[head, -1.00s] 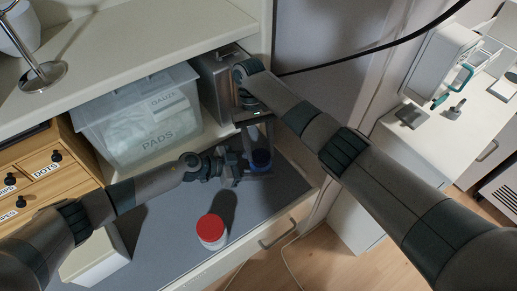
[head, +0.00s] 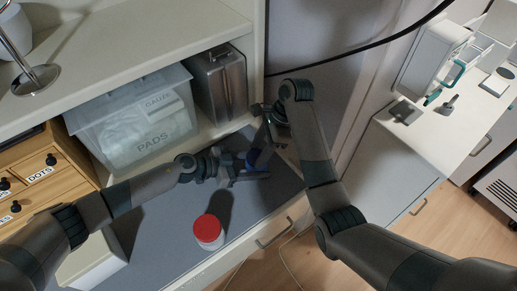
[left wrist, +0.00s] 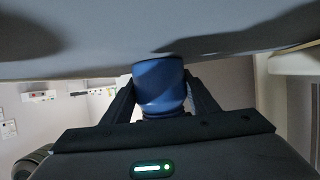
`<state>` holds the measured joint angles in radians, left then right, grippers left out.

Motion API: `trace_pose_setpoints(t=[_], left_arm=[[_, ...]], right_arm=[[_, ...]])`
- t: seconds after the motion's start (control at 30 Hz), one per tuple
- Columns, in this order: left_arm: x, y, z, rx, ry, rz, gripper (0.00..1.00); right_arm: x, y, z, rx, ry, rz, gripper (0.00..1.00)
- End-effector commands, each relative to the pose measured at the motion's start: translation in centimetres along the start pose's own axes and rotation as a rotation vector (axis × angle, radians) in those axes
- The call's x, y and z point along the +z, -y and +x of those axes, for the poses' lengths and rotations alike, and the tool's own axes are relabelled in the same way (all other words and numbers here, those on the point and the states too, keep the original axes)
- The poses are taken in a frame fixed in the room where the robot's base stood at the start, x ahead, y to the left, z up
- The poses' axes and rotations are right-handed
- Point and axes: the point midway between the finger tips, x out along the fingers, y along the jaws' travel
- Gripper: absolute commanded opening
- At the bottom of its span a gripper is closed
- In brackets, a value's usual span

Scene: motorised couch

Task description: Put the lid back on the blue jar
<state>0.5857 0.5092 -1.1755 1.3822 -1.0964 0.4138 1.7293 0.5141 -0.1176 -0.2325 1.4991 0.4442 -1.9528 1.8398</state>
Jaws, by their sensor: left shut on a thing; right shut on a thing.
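The blue jar (head: 252,160) stands on the grey mat inside the cabinet, partly hidden by both grippers. My left gripper (head: 244,174) is shut around its side. The jar also shows between the left fingers in the left wrist view (left wrist: 158,85). My right gripper (head: 268,140) reaches down at a tilt from above and behind, with its fingers close to the jar's top. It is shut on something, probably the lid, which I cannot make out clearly. Whether the lid touches the jar is hidden.
A white jar with a red lid (head: 208,229) stands in front on the mat (head: 160,232). A clear bin of pads (head: 135,125) and a metal container (head: 218,84) stand behind. A wooden drawer unit (head: 42,170) is at left. A shelf (head: 150,35) overhangs the back.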

Motion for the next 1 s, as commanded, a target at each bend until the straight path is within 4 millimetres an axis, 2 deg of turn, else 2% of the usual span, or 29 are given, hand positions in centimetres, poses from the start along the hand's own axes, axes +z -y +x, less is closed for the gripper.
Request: trace_pose_setpoints(t=[0.07,0.1,0.17,0.57,0.9,1.0], left_arm=[[0.0,-0.2,0.1,0.004,-0.001,0.0,0.0],[0.0,-0.2,0.1,0.004,-0.001,0.0,0.0],[0.0,-0.2,0.1,0.004,-0.001,0.0,0.0],[0.0,0.0,0.0,0.001,0.0,0.0,0.0],[0.0,0.0,0.0,0.0,0.0,0.0,0.0],[0.0,0.0,0.0,0.0,0.0,0.0,0.0]], right_arm=[[0.2,0.1,-0.1,-0.001,0.002,-0.007,0.25],[0.2,0.1,-0.1,0.0,0.002,-0.007,0.5],[0.2,0.1,-0.1,0.0,0.001,-0.008,0.64],[0.3,0.1,-0.4,0.002,0.0,-0.01,0.64],[1.4,0.3,-3.7,-0.002,-0.005,-0.012,0.64],[1.7,0.1,-4.1,0.001,-0.003,-0.011,0.64]])
